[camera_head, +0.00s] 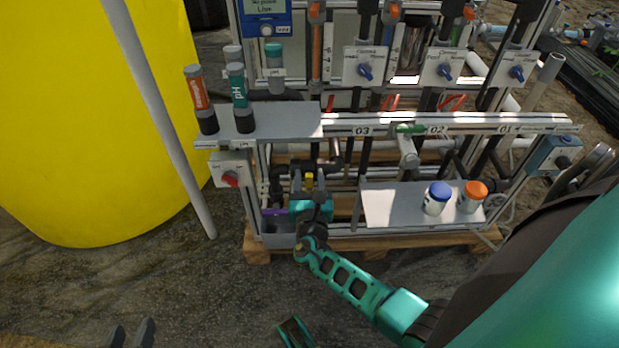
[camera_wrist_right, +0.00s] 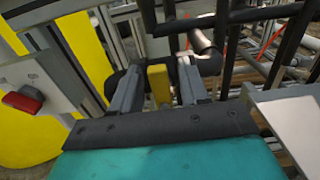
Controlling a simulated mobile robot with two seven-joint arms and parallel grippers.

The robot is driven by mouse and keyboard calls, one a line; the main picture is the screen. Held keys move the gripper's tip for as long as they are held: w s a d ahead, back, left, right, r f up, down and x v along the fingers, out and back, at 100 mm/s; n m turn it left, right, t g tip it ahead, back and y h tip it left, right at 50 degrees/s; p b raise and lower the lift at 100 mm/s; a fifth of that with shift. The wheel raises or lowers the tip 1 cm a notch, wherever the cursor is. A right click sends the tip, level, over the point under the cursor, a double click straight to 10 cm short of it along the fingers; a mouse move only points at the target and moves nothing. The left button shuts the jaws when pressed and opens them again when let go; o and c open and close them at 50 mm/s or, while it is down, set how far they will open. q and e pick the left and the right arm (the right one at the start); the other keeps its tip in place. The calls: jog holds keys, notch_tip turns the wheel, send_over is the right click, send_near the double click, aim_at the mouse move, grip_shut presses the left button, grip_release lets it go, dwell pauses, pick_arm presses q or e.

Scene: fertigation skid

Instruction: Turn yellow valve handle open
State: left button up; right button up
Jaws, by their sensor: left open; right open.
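The yellow valve handle (camera_head: 309,181) is low on the left part of the skid, on dark pipework. In the right wrist view the yellow handle (camera_wrist_right: 159,86) stands upright between my right gripper's two fingers, with a visible gap on each side. My right gripper (camera_head: 309,174) is open around the handle, and its fingers also show in the right wrist view (camera_wrist_right: 160,75). The valve body below the handle is hidden by my gripper. My left gripper (camera_head: 133,335) is open and empty at the bottom left, over the ground, far from the valve.
A red switch box (camera_head: 228,170) is close on the left, and a grey bin (camera_head: 280,229) sits below my right gripper. A metal shelf (camera_head: 390,207) with white bottles is to the right. Above are a rail (camera_head: 470,122) and pH bottles. A yellow tank (camera_head: 90,130) stands left.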

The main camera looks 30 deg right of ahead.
grip_shut()
jog(key=shift+n, duration=0.3)
jog(key=n, duration=0.2)
jog(key=n+p, duration=0.1)
jog(key=shift+w+a, duration=0.3)
jog(key=shift+w+a+f+n+p, duration=0.15)
jog(key=shift+a+f+n+p, duration=0.2)
jog(key=shift+n, duration=2)
jog(key=shift+w+a+f+n+p, duration=0.2)
jog(key=shift+f+n, duration=0.3)
jog(key=shift+n, duration=1.9)
jog(key=shift+w+a+f+n+p, duration=0.2)
jog(key=shift+f+n+p, duration=0.15)
jog(key=shift+n, duration=2)
jog(key=shift+f, duration=0.1)
